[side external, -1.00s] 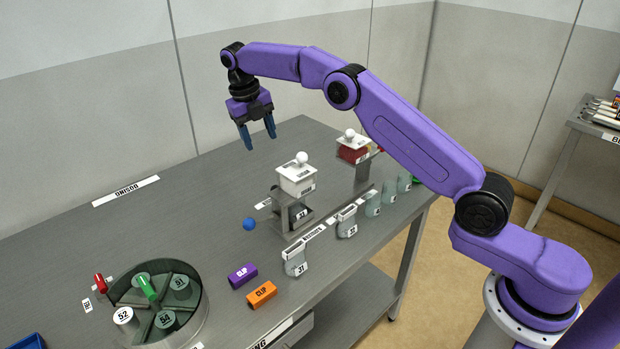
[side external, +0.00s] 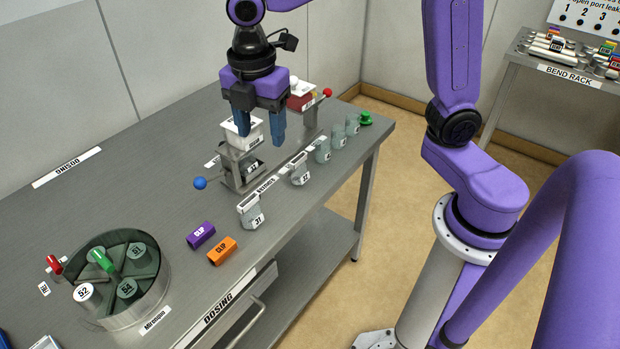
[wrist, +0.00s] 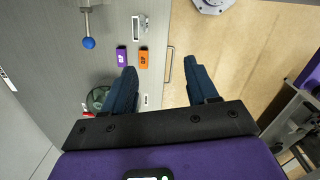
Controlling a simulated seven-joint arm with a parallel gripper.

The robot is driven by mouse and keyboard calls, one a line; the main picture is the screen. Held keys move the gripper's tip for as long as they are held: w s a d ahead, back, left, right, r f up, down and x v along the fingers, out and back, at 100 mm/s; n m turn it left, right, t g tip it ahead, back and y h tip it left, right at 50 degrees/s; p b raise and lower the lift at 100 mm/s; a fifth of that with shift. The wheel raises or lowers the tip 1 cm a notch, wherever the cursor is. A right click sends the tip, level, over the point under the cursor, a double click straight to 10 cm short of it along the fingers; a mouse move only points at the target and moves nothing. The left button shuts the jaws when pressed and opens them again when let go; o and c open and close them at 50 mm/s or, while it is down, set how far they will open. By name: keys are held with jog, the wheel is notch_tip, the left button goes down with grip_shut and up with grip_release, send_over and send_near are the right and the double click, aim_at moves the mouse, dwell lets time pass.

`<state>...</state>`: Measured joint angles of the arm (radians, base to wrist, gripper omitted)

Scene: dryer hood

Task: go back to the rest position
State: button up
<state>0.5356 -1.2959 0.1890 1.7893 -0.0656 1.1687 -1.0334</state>
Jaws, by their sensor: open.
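My gripper (side external: 260,138) is purple with two blue fingers. The fingers stand apart with nothing between them. In the side external view it hangs, pointing down, in front of the white-topped dosing stand (side external: 241,165) and partly hides it. In the wrist view my gripper (wrist: 162,88) shows open, with bench edge and tan floor beyond the fingers. The purple clip (side external: 201,235) and orange clip (side external: 222,251) lie on the bench, apart from the gripper. They also show in the wrist view as a purple block (wrist: 121,57) and an orange block (wrist: 143,58).
A round carousel (side external: 160,300) with several numbered jars stands at the bench's near left. A row of grey jars (side external: 250,211) lines the front edge. A second stand with a red-knobbed lever (side external: 327,92) is behind.

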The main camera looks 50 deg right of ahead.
jog(key=s+d+f+m, duration=0.2)
jog(key=s+d+m, duration=0.2)
jog(key=s, duration=0.6)
jog(key=s+d+f+m, duration=0.3)
jog(key=s+d, duration=0.3)
jog(key=s, duration=0.4)
jog(key=shift+s+m+y, duration=0.25)
jog(key=shift+m+y, duration=0.15)
jog(key=shift+m, duration=0.2)
